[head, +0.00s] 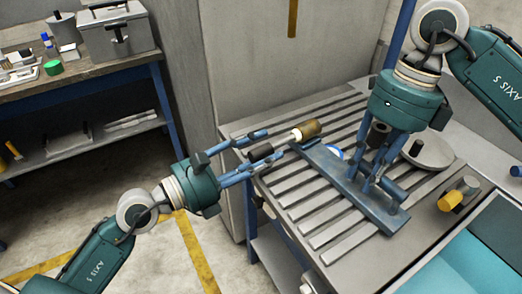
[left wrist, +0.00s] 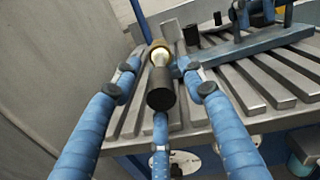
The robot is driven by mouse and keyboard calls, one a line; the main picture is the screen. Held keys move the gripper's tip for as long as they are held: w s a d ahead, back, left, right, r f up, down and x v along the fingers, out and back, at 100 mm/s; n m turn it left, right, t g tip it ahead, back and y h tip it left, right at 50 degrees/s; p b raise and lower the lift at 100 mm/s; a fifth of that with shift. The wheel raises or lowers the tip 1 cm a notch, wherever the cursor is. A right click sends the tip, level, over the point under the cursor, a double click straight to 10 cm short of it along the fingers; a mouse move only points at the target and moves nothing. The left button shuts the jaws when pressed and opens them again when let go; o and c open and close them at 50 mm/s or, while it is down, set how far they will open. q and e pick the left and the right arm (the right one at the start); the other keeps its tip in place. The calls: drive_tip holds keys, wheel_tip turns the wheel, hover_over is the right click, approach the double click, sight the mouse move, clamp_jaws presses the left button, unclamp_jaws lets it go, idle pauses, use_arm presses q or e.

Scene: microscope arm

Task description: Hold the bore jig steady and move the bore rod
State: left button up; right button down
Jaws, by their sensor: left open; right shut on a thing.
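The bore rod (head: 308,129) has a brass-coloured end, a pale shaft and a black end. It reaches over the left edge of the slotted table. My left gripper (head: 272,147) is open, with its fingers spread around the rod's black end. In the left wrist view the rod (left wrist: 160,92) lies between the fingers, black end toward me; contact is not clear. The bore jig (head: 333,174), a long blue bar with upright parts, lies on the slotted table. My right gripper (head: 377,183) comes down from above and is shut on the jig, hiding part of it.
The slotted metal table (head: 294,182) carries a round grey disc (head: 427,151) and a yellow-ended cylinder (head: 459,194) to the right of the jig. A workbench (head: 95,85) with a grey box (head: 118,30) stands at the left. The table's front-left slats are bare.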

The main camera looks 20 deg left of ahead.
sight(274, 145)
use_arm(q)
clamp_jaws()
drive_tip(key=shift+x, duration=1.8)
drive_tip(key=shift+a+r, duration=0.1)
unclamp_jaws()
drive_tip(key=v, duration=1.2)
